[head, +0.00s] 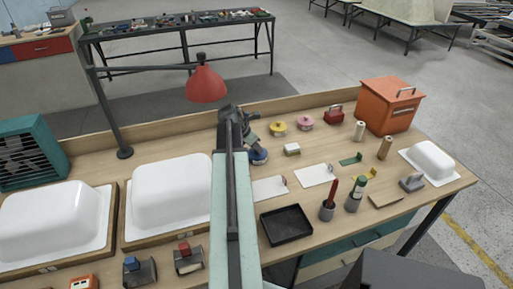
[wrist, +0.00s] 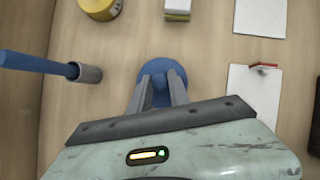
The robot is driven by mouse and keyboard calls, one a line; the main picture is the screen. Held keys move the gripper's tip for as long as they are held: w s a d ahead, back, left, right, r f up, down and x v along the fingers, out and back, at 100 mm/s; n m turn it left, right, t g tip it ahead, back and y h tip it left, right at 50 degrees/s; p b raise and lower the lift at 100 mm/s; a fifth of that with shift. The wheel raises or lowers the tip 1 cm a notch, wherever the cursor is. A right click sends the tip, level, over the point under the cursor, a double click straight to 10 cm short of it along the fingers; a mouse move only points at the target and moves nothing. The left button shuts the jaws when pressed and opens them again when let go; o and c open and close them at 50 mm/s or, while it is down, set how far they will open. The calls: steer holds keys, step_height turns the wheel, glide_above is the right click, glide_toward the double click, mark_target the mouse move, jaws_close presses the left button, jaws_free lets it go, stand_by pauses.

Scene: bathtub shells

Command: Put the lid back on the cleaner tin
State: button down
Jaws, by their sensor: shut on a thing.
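A round blue lid (wrist: 176,76) is between the fingers of my gripper (wrist: 160,88) in the wrist view. The fingers are shut on its raised blue middle. In the head view the blue lid (head: 260,160) shows low over the bench, under my gripper (head: 257,149). I cannot tell whether it touches the bench or a tin below it. A yellow tin (head: 278,129) and a pink tin (head: 306,123) stand behind it to the right. The yellow tin (wrist: 100,7) also shows at the top left of the wrist view.
A white-topped block (head: 292,149) and white sheets (head: 316,175) lie to the right. A blue-handled tool (wrist: 42,68) in a grey holder (wrist: 87,73) lies left of my gripper. A red lamp (head: 206,84) hangs nearby. White tub shells (head: 172,195) fill the left. A black tray (head: 286,224) is in front.

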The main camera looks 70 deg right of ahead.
stand_by(0.3)
steer(key=c, duration=0.7)
jaws_free()
steer(key=shift+o, duration=0.2)
step_height(320, 180, up, 7)
steer(key=p, duration=0.7)
jaws_close()
stand_by(1.0)
steer(key=shift+f, duration=0.2)
